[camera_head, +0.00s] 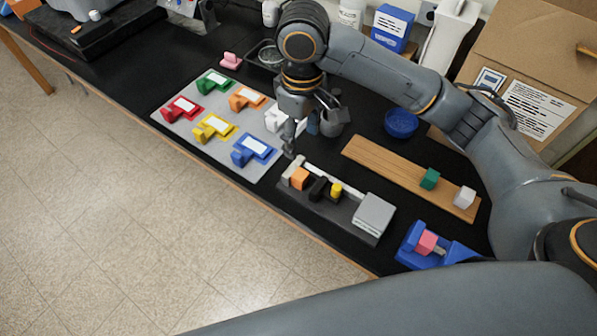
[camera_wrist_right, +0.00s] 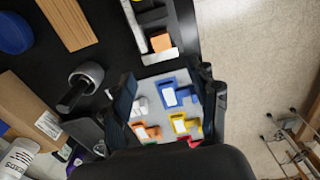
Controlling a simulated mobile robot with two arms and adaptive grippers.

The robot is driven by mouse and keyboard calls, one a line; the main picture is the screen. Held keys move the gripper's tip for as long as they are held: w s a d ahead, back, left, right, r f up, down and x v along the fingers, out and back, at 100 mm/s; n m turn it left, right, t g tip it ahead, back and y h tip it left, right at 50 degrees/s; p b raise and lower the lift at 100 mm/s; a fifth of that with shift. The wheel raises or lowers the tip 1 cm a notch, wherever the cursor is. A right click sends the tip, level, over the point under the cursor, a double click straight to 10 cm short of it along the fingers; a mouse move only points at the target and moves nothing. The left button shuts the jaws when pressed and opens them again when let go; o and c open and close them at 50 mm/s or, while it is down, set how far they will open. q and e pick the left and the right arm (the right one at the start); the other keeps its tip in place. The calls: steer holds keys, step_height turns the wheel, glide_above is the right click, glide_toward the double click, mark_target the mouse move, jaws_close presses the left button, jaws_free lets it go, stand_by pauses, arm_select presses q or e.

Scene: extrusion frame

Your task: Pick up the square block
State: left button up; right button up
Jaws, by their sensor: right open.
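Several blocks could be the square block. An orange cube (camera_head: 299,178) sits in a dark tray (camera_head: 345,217) at the middle of the table; it also shows in the right wrist view (camera_wrist_right: 161,42). A green cube (camera_head: 430,178) and a white cube (camera_head: 464,197) stand on a wooden board. My right gripper (camera_head: 290,150) is above the table, between the grey mat and the tray, just behind the orange cube in the picture. In the right wrist view its fingers (camera_wrist_right: 168,98) are apart, with nothing held between them. My left gripper is not in view.
The grey mat (camera_head: 180,140) carries several coloured holders. A grey cup (camera_head: 334,122) and blue bowl (camera_head: 401,122) stand behind the tray. The wooden board (camera_head: 385,172) lies to its right, with a blue fixture (camera_head: 413,245) holding a pink block nearer. A cardboard box (camera_head: 530,75) stands back right.

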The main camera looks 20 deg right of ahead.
glide_above(301, 174)
step_height(301, 174, down, 7)
steer(key=shift+s+p, duration=0.1)
steer(key=shift+p, duration=0.35)
steer(key=shift+f+p, duration=0.3)
steer(key=shift+f, duration=0.25)
step_height(301, 174, down, 4)
steer(key=shift+r+p, duration=0.2)
steer(key=shift+p, duration=0.45)
steer(key=shift+f, duration=0.4)
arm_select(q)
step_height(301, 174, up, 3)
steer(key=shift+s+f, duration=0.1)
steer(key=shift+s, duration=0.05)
arm_select(e)
steer(key=shift+c, duration=0.5)
jaws_close()
